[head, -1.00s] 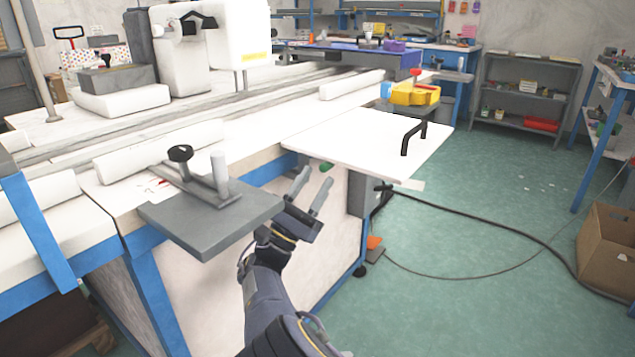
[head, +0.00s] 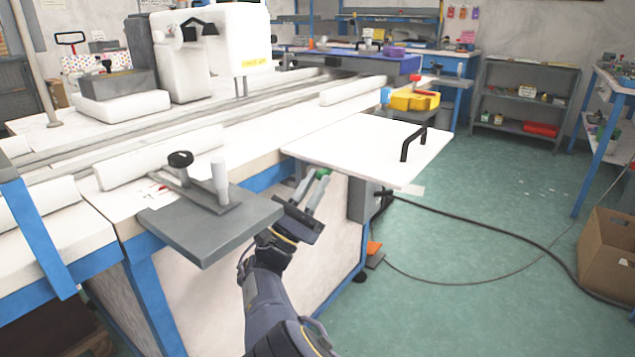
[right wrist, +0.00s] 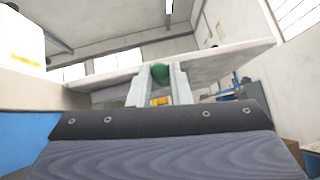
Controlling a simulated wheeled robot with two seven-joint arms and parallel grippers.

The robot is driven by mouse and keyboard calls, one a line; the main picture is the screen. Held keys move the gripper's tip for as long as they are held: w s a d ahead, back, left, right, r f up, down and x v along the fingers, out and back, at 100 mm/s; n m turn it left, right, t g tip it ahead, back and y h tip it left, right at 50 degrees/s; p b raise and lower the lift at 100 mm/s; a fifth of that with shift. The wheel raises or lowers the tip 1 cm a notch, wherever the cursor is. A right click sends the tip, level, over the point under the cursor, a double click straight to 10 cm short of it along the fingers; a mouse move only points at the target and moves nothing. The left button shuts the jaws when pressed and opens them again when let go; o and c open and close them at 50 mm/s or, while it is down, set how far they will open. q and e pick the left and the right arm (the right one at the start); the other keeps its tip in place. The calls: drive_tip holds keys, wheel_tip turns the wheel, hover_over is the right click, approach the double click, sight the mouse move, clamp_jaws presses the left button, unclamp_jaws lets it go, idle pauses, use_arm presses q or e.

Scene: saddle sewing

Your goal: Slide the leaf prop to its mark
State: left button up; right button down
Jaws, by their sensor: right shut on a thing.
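The leaf (head: 360,148) is a flat white board at the right end of the machine table, with a black handle on top. The leaf prop shows only as a green knob (head: 322,173) under the leaf's near edge; the rest of it is hidden. My right gripper (head: 314,184) is shut on this green knob, below the leaf. In the right wrist view the green knob (right wrist: 161,76) sits between the two grey fingers, just under the leaf's underside. No mark for the prop can be made out. My left gripper is not in view.
A grey plate (head: 215,225) with a black knob juts from the table's front edge, left of my right gripper. A yellow part (head: 412,101) sits behind the leaf. A black cable (head: 480,226) and a cardboard box (head: 606,255) are on the floor at right.

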drive_tip(key=s+a+p, duration=0.2)
drive_tip(key=s+a, duration=0.1)
drive_tip(key=s, duration=0.2)
drive_tip(key=shift+a, duration=0.35)
drive_tip(key=shift+f, duration=0.1)
drive_tip(key=c, duration=1.3)
unclamp_jaws()
drive_tip(key=shift+s+a, duration=0.1)
drive_tip(key=p+v, duration=0.2)
drive_tip(key=v, duration=0.5)
drive_tip(key=shift+s+a+f, duration=0.2)
drive_tip(key=shift+f, duration=0.05)
